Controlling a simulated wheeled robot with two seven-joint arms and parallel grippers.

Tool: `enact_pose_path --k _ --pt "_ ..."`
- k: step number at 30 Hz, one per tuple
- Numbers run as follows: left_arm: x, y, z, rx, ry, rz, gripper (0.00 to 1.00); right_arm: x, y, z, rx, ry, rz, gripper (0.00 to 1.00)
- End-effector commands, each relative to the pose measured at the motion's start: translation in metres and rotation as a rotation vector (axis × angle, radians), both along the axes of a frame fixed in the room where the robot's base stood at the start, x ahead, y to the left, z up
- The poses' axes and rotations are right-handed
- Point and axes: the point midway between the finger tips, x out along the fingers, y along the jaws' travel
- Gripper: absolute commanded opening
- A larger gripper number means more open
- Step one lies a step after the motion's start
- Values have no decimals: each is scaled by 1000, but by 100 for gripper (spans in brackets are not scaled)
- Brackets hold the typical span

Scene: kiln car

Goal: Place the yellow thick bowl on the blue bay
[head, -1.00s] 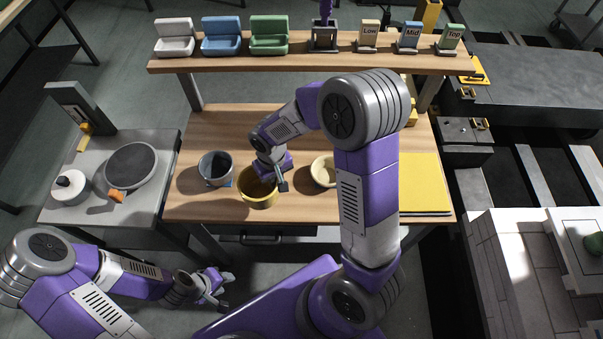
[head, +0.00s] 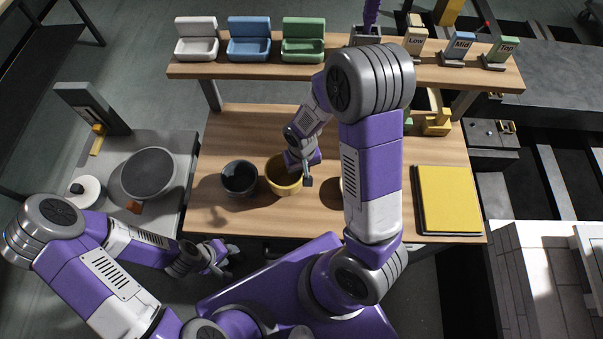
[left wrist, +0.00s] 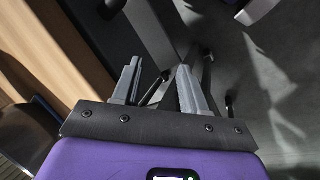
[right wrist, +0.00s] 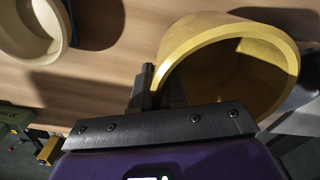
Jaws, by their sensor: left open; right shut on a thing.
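The yellow thick bowl (head: 284,180) is at the middle of the wooden table. My right gripper (head: 306,180) is shut on its right wall. The right wrist view shows the bowl (right wrist: 285,45) tilted in the frame, its rim at the fingers (right wrist: 157,92). It looks slightly raised, but its underside and any gap to the table are hidden. A blue open-fronted bay (head: 249,47) stands on the back shelf between a white bay (head: 197,46) and a green bay (head: 303,47). My left gripper (head: 217,262) is open and empty in front of the table; its fingers show apart in its wrist view (left wrist: 158,88).
A dark bowl (head: 239,178) stands just left of the yellow one. A cream bowl (right wrist: 38,32) is mostly behind my right arm in the head view. A yellow pad (head: 449,200) lies at right. Label stands (head: 461,48) occupy the shelf's right part.

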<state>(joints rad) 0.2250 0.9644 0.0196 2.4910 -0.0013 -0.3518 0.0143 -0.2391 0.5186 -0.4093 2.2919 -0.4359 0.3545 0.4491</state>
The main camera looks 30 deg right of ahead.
Motion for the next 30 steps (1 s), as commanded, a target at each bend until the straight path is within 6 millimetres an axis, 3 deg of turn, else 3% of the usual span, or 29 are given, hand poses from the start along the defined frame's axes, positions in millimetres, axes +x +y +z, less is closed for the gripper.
enact_pose_path --k 5,17,18,22,30 --pt "0 0 -6 0 0 0 43 0 0 -26 -1 2 1 0" --pt "0 0 -10 0 -1 0 43 0 0 -31 1 -1 1 0" --pt "0 0 -9 0 -1 0 43 0 0 -30 0 0 0 18" --pt "0 0 -9 0 -1 0 43 0 0 -30 0 0 0 38" --pt "0 0 -8 0 -1 0 43 0 0 -29 0 0 0 38"
